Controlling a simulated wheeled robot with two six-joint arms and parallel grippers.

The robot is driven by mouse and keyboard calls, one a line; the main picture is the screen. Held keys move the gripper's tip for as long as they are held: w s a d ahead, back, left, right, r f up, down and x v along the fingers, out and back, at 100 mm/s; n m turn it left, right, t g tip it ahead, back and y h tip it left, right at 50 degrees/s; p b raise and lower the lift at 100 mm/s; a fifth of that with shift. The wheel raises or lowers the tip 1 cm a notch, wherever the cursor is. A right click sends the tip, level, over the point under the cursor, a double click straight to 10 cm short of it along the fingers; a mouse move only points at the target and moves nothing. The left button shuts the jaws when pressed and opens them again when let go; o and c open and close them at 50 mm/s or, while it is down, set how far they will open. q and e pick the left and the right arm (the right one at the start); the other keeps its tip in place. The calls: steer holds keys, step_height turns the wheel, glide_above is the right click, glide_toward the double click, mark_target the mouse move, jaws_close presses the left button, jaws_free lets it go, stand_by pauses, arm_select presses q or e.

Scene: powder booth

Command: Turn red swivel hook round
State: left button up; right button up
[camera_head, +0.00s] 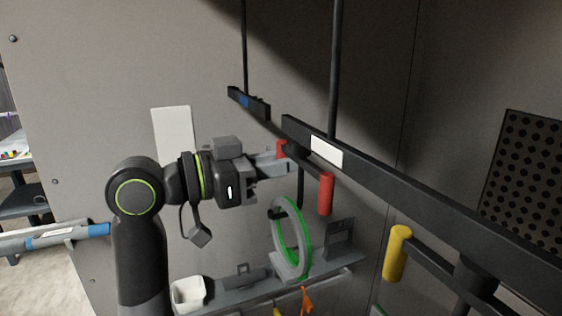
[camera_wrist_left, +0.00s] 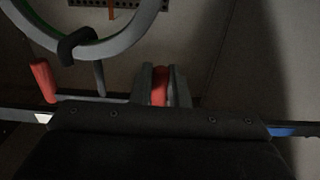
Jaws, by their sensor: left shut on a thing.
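The red swivel hook hangs under the dark overhead rail (camera_head: 400,185). One red end (camera_head: 282,146) of it is at my left gripper (camera_head: 284,158), and a red cylinder (camera_head: 326,194) hangs farther right, near the white label. A thin dark rod (camera_head: 300,190) hangs down between them. My left gripper reaches in from the left and is shut on a red part; the left wrist view shows this red part (camera_wrist_left: 160,86) between the two grey fingers. The red cylinder also shows at the left of that view (camera_wrist_left: 42,80). My right gripper is out of view.
A grey and green ring (camera_head: 292,238) stands below the rail by a grey shelf (camera_head: 235,289) with a white cup (camera_head: 188,293). A yellow cylinder (camera_head: 397,252) on a dark arm is at right. A perforated dark panel (camera_head: 525,185) is far right.

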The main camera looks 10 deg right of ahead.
mark_target(320, 202)
arm_select(q)
steer(key=shift+v, duration=1)
steer(key=shift+s+a, duration=0.6)
steer(key=shift+s, duration=0.15)
steer(key=shift+s+d+f+b, duration=0.1)
steer(key=shift+s+d+b, duration=0.35)
steer(key=shift+s, duration=1)
steer(key=shift+s+d+r+b, duration=0.1)
steer(key=shift+s+d+b, duration=0.35)
steer(key=shift+s, duration=1)
steer(key=shift+s+d+f+b, duration=0.1)
steer(key=shift+s+d+b, duration=0.35)
steer(key=shift+s, duration=1)
steer(key=shift+s+d+b, duration=0.1)
steer(key=shift+d+b, duration=0.1)
steer(key=shift+b, duration=0.1)
steer(key=shift+s+d+b, duration=0.15)
steer(key=shift+d+b, duration=0.4)
steer(key=shift+b, duration=0.15)
steer(key=shift+d, duration=0.4)
steer(key=shift+d+b, duration=0.7)
steer(key=shift+b, duration=0.35)
steer(key=shift+d, duration=0.2)
steer(key=o, duration=0.7)
steer(key=shift+a, duration=0.1)
